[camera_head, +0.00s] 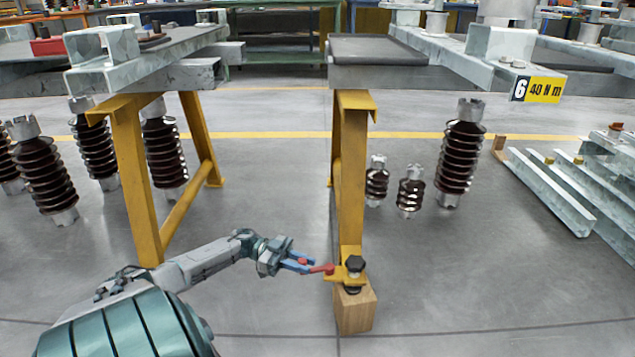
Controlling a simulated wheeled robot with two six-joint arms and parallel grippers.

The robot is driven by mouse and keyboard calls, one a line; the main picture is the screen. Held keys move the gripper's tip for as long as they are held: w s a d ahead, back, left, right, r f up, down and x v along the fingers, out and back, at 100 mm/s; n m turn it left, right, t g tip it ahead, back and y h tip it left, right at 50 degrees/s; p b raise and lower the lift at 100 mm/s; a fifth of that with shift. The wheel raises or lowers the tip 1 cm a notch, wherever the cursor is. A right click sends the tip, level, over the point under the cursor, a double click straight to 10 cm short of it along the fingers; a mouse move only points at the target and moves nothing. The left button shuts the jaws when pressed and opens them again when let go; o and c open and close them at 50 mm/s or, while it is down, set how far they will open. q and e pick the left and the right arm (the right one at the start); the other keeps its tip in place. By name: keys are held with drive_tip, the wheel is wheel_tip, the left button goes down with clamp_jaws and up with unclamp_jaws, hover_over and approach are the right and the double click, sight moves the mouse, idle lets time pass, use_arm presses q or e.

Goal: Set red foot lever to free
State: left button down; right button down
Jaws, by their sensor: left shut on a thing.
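The red foot lever (321,269) is a short red bar low at the foot of the right-hand yellow trestle leg (353,180). It joins a yellow bracket (344,277) with a black knob (355,264) on top. The bracket sits over a wooden block (355,311) on the floor. My left gripper (305,264) reaches in from the left, with blue fingers shut on the lever's outer left end. The fingers partly hide that end. My right gripper is not in view.
Another yellow trestle (135,185) stands on the left, with brown ribbed insulators (45,175) beside it. Smaller insulators (410,192) stand right of the lever's leg. Galvanised steel beams (550,190) lie at the right. A steel frame labelled 6, 40 N m (538,89) overhangs above. The front floor is clear.

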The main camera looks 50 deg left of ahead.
use_arm(q)
drive_tip(key=shift+w+a+m+g+h+b, duration=0.2)
drive_tip(key=shift+a+m+g+h+b, duration=0.15)
drive_tip(key=shift+m+g+b, duration=0.4)
drive_tip(key=c, duration=1.3)
unclamp_jaws()
drive_tip(key=v, duration=1)
drive_tip(key=shift+a, duration=0.35)
